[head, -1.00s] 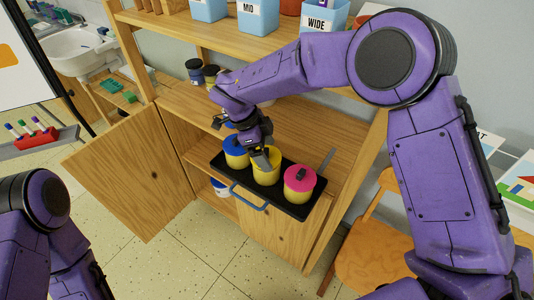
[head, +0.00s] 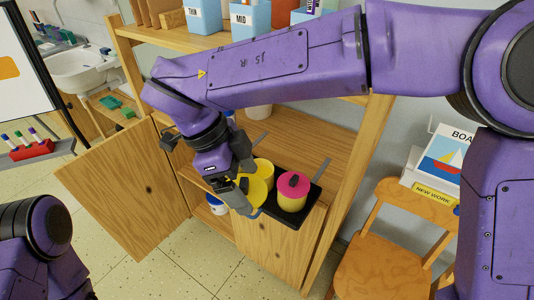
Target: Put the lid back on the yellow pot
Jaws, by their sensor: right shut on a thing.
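My right gripper (head: 233,188) reaches down over the left part of the black tray (head: 309,210) on the cabinet shelf. It is shut on a round, flat yellow thing that looks like the yellow lid (head: 256,194), held in front of the pots. Behind it, a yellow pot (head: 263,168) stands in the tray, partly covered by the gripper and the lid; I cannot see clearly into its top. To its right stands a yellow pot with a pink lid (head: 292,184). The blue-lidded pot is hidden behind my gripper. My left gripper is out of view.
The wooden cabinet door (head: 125,190) stands open on the left. A wooden chair (head: 385,250) stands close on the right. Blue bins (head: 250,18) line the shelf above my right arm. A white and blue container (head: 216,204) sits lower in the cabinet.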

